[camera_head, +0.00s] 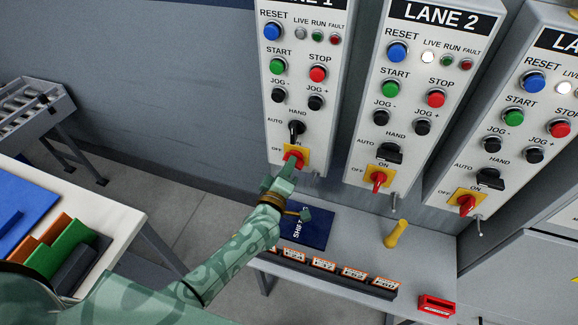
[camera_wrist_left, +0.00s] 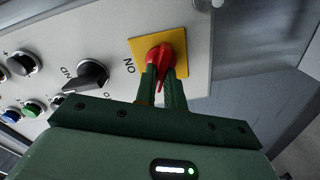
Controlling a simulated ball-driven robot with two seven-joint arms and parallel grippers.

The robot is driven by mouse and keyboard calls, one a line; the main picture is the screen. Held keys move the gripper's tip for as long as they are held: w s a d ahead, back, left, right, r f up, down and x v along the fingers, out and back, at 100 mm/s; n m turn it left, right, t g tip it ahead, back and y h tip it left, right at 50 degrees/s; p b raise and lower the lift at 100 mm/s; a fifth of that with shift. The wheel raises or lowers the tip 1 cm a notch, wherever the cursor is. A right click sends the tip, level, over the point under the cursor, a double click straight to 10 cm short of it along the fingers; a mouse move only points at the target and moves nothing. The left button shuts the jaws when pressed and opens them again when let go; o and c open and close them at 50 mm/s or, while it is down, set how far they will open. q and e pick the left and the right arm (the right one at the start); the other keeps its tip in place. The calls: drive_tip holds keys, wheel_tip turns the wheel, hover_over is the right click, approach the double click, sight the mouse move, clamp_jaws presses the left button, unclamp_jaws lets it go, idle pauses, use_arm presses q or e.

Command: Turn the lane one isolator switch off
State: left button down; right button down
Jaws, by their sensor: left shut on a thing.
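The lane one panel (camera_head: 282,75) is the leftmost grey-white panel, its title partly cut off at the top. Its isolator switch is a red knob (camera_head: 293,158) on a yellow plate (camera_head: 304,152) at the panel's bottom. My left gripper (camera_head: 288,168) is shut on this knob. In the left wrist view, the red knob (camera_wrist_left: 160,57) sits between the two green fingers (camera_wrist_left: 162,82), in front of the yellow plate (camera_wrist_left: 143,45). The fingers partly hide the knob, so I cannot tell its exact angle. The lane one LIVE lamp (camera_head: 300,33) looks grey and unlit. My right gripper is not in view.
The lane two panel (camera_head: 424,85) stands to the right, with its own red isolator (camera_head: 378,178) and a white LIVE lamp. A third panel (camera_head: 515,120) is further right. Below is a grey bench (camera_head: 350,235) with a blue book (camera_head: 318,232), a yellow-handled object (camera_head: 397,233) and orange-white tags (camera_head: 323,264).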

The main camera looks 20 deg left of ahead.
use_arm(q)
drive_tip(key=n, duration=0.4)
drive_tip(key=shift+f+n+b, duration=0.15)
drive_tip(key=shift+n+b, duration=0.2)
drive_tip(key=shift+n, duration=0.05)
idle(0.4)
drive_tip(key=c, duration=1.5)
unclamp_jaws()
drive_tip(key=shift+a, duration=0.1)
drive_tip(key=shift+s, duration=0.1)
drive_tip(key=s, duration=1.6)
drive_tip(key=shift+s+a, duration=0.1)
drive_tip(key=shift+a, duration=0.15)
